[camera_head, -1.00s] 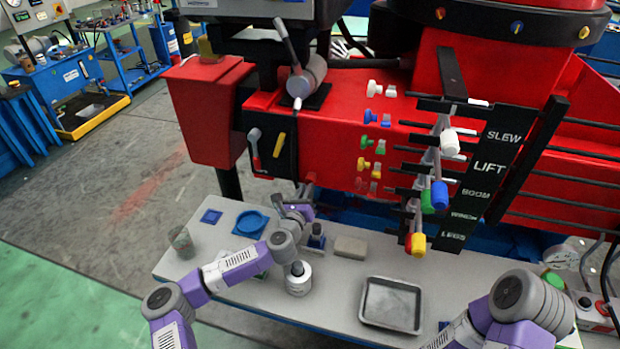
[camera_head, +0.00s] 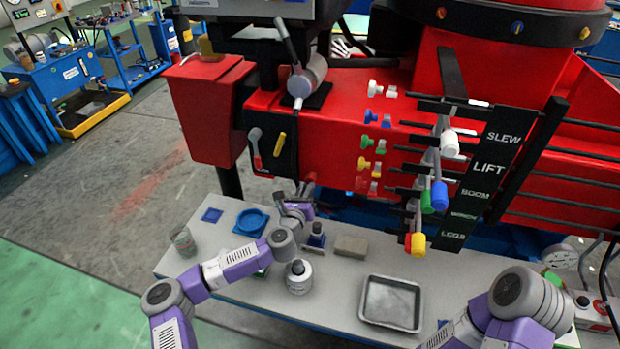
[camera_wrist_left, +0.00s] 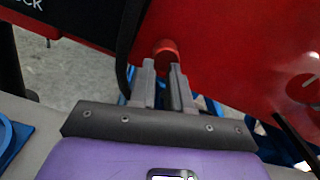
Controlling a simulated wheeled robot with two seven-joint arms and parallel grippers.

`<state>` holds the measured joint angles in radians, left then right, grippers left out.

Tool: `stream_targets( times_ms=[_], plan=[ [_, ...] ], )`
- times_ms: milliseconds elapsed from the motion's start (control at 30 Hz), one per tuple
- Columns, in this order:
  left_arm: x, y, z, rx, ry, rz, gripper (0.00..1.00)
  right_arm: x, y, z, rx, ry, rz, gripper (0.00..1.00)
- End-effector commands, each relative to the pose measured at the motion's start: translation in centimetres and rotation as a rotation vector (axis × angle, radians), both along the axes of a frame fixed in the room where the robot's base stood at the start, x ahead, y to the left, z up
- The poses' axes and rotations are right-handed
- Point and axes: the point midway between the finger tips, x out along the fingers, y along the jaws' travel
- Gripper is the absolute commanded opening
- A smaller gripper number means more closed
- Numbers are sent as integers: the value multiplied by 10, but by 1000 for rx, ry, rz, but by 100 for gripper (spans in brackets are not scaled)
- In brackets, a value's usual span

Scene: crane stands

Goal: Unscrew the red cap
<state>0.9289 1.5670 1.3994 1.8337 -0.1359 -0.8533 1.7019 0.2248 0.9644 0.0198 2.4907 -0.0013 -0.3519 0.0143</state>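The red cap (camera_wrist_left: 165,49) shows in the left wrist view as a small round red piece against the red crane body, at the ends of my left gripper's fingers. My left gripper (camera_wrist_left: 163,68) has its two grey fingers close together with a narrow gap, and the tips appear to be on the cap's sides. The exact contact is partly hidden by the fingers. In the head view my left gripper (camera_head: 306,192) is beyond the back edge of the bench, under the crane's control panel, and the cap is hard to make out there. My right gripper is not in view.
The crane's coloured lever knobs (camera_head: 439,196) hang at the right.

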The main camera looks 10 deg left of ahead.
Motion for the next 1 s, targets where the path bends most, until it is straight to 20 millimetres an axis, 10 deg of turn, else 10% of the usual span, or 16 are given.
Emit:
stream_targets(
  times_ms=[167,800,1000],
  plan=[
    [4,8,13,5,-26,19,0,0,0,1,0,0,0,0],
    [3,5,13,0,-26,13,0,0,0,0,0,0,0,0],
    [2,3,6,-264,-7,11,0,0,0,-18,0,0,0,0]
  ],
)
